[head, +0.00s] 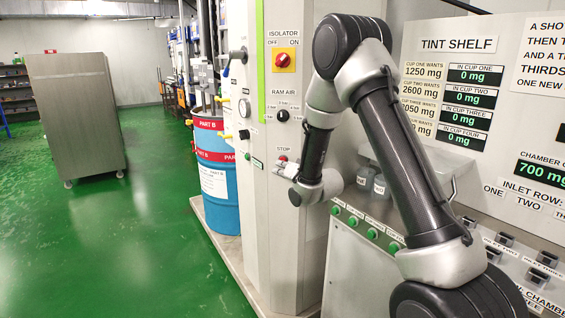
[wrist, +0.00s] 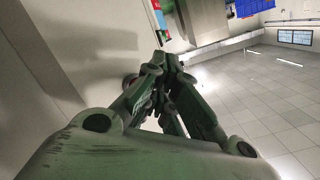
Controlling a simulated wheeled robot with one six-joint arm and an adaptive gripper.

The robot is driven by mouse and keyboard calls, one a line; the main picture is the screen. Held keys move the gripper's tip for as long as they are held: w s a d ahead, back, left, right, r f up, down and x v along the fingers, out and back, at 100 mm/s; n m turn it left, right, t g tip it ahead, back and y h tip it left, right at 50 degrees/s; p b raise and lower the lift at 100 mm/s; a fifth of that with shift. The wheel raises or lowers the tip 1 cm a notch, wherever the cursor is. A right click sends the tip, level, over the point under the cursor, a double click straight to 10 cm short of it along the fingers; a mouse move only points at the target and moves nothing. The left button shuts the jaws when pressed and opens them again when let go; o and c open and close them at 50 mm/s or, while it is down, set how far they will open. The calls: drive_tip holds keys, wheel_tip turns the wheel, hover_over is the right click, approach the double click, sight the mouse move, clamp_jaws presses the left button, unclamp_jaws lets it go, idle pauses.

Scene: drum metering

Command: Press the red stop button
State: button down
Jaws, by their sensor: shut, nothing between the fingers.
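The red stop button (head: 283,158) sits under the STOP label on the front of the pale grey cabinet, in the head view. My gripper (head: 279,168) is just below and beside the button, close to the panel. I cannot tell whether it touches anything. In the wrist view the fingers of my gripper (wrist: 168,62) are together and hold nothing. The stop button does not show clearly in the wrist view; the fingers hide part of the panel there.
A red isolator knob (head: 283,60) on a yellow plate and a black ram air knob (head: 283,115) are higher on the same panel. A blue drum (head: 217,185) stands left of it. Several green buttons (head: 372,234) line the bench at right.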

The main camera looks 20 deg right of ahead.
drive_tip(key=shift+s+a, duration=0.4)
drive_tip(key=shift+s, duration=0.35)
drive_tip(key=shift+s+a, duration=0.35)
drive_tip(key=shift+s, duration=0.4)
drive_tip(key=shift+s+a, duration=0.4)
drive_tip(key=shift+s, duration=0.35)
drive_tip(key=s+d+f+n+g+h, duration=0.3)
drive_tip(key=s+f+g, duration=0.4)
drive_tip(key=f, duration=0.5)
drive_tip(key=s+d+r+g+h, duration=0.1)
drive_tip(key=s+d+g, duration=0.3)
drive_tip(key=s, duration=0.4)
drive_tip(key=s+d+r, duration=0.4)
drive_tip(key=s+r, duration=0.8)
drive_tip(key=s, duration=0.1)
drive_tip(key=s+d+r+h, duration=0.1)
drive_tip(key=s+d+r, duration=0.3)
drive_tip(key=s+r, duration=0.8)
drive_tip(key=shift+s+d+n, duration=0.35)
drive_tip(key=shift+s+n, duration=0.05)
drive_tip(key=shift+s, duration=0.55)
